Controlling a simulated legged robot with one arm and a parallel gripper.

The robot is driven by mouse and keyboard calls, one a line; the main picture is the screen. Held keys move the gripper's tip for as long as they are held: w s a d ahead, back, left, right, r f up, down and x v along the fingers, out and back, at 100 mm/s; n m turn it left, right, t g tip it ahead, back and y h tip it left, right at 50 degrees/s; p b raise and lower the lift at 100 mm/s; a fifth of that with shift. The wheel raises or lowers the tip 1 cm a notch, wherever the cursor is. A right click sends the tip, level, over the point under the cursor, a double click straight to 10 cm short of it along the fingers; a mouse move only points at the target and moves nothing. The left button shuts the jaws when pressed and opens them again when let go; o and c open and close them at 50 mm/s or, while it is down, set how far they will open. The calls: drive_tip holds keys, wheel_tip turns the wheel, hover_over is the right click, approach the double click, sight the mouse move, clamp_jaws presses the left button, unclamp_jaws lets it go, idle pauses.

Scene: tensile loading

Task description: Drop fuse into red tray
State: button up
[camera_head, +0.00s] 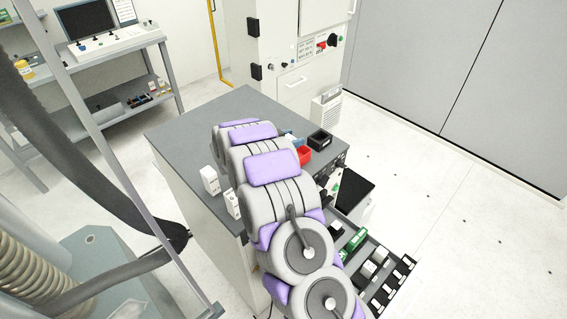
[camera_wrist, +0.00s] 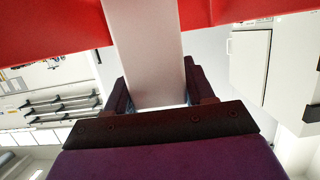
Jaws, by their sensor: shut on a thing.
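In the wrist view my gripper (camera_wrist: 155,82) has its two dark fingers on either side of a pale, whitish block, the fuse (camera_wrist: 145,40), and is shut on it. The fuse's far end runs out of the top of the picture. The red tray's walls (camera_wrist: 45,35) show on both sides of the fuse at the top; whether the fuse touches the tray cannot be told. In the head view the red tray (camera_head: 305,155) sits on the grey bench top, partly hidden behind my arm. My gripper and the fuse are hidden there by my arm.
A black tray (camera_head: 320,140) and a partly hidden blue item (camera_head: 293,139) are near the red tray. Two white blocks (camera_head: 210,180) (camera_head: 232,203) stand at the left edge of the grey bench (camera_head: 185,125). An open drawer (camera_head: 392,255) with several parts juts out at right.

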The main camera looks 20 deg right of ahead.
drive_tip(key=o, duration=1.2)
drive_tip(key=shift+a, duration=0.1)
drive_tip(key=p+v, duration=0.1)
drive_tip(key=v, duration=1.6)
drive_tip(key=shift+a, duration=0.25)
drive_tip(key=shift+r, duration=0.1)
